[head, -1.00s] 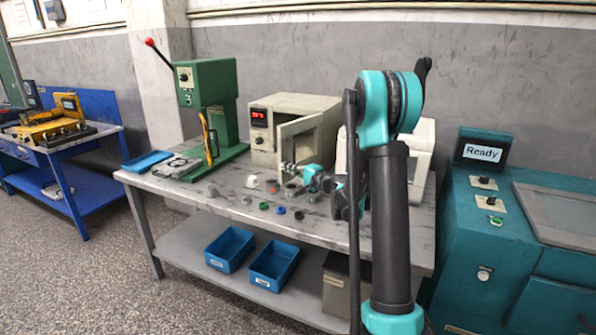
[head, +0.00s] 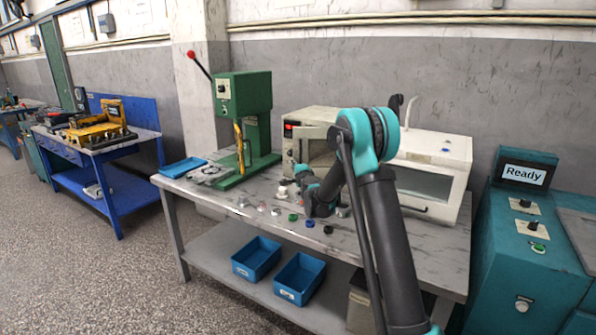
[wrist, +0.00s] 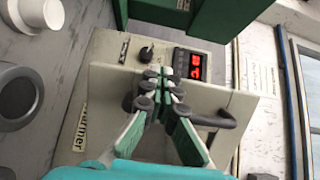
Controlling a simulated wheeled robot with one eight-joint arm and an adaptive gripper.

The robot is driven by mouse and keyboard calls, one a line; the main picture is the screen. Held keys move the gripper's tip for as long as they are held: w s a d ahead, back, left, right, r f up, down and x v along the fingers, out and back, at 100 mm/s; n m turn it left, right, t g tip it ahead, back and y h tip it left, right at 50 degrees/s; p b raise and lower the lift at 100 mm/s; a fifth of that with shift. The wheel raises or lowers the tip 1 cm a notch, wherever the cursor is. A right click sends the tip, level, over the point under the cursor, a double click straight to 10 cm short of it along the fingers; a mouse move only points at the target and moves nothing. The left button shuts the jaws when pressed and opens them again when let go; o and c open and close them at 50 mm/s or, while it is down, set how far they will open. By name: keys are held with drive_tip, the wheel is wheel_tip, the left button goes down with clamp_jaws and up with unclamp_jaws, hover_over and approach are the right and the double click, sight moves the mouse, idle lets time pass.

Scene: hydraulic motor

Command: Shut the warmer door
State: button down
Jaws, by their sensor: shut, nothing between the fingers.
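The beige warmer (head: 290,143), with a red display, stands on the grey bench beside the green press. Its door (head: 318,133) stands open at least partly, with its lower part behind my arm in the head view. In the wrist view the pale door panel (wrist: 110,95) stands in front of the warmer's face (wrist: 120,50), with a dark handle at its right. My gripper (wrist: 167,80) is shut and empty, its fingertips over the door panel in that view. I cannot tell whether they touch it. In the head view the gripper is small and partly hidden.
The green press (head: 243,110) stands left of the warmer, and a white oven-like box (head: 432,170) stands to its right. Several small coloured parts lie at the bench's front (head: 300,220). Two blue bins (head: 257,257) sit on the lower shelf.

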drive_tip(key=w+d+m+h, duration=0.1)
drive_tip(key=w+m+h, duration=0.4)
drive_tip(key=w, duration=1)
drive_tip(key=h, duration=0.3)
drive_tip(key=shift+w+d+t, duration=0.15)
drive_tip(key=shift+d+t, duration=0.15)
drive_tip(key=shift+d+r, duration=0.1)
